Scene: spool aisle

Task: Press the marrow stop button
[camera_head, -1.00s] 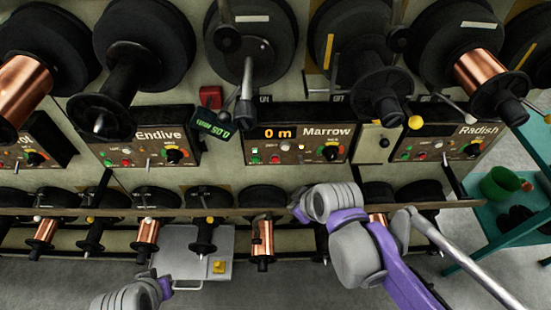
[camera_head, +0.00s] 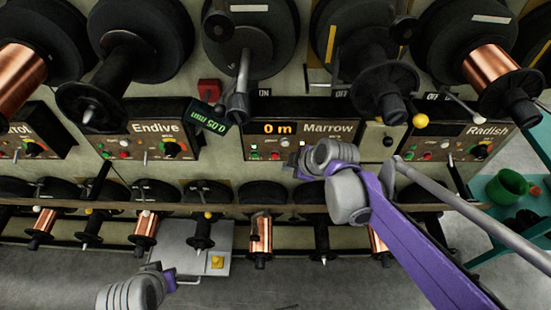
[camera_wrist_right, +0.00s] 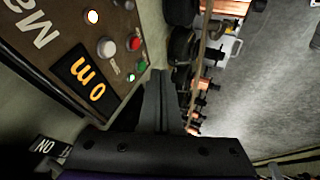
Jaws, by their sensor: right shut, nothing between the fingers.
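The Marrow panel (camera_head: 330,143) is a dark box with an orange "0 m" display and its name in pale letters. In the right wrist view its red button (camera_wrist_right: 134,44) sits beside a green button (camera_wrist_right: 142,67), a lit green lamp (camera_wrist_right: 131,77) and a pale knob (camera_wrist_right: 106,47). Button labels are too small to read. My right gripper (camera_head: 291,160) is at the panel's lower edge, close to the red button; the wrist view shows its fingers (camera_wrist_right: 160,85) shut and empty, beside the buttons. Contact cannot be seen. My left gripper (camera_head: 166,277) is low at the left, its fingers unclear.
The Endive panel (camera_head: 145,141) and Radish panel (camera_head: 465,142) flank Marrow. Black spools and spindles jut out above the panels. A shelf rail (camera_head: 120,209) with several small spools runs below. A green tub (camera_head: 509,184) stands on a teal cart at right.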

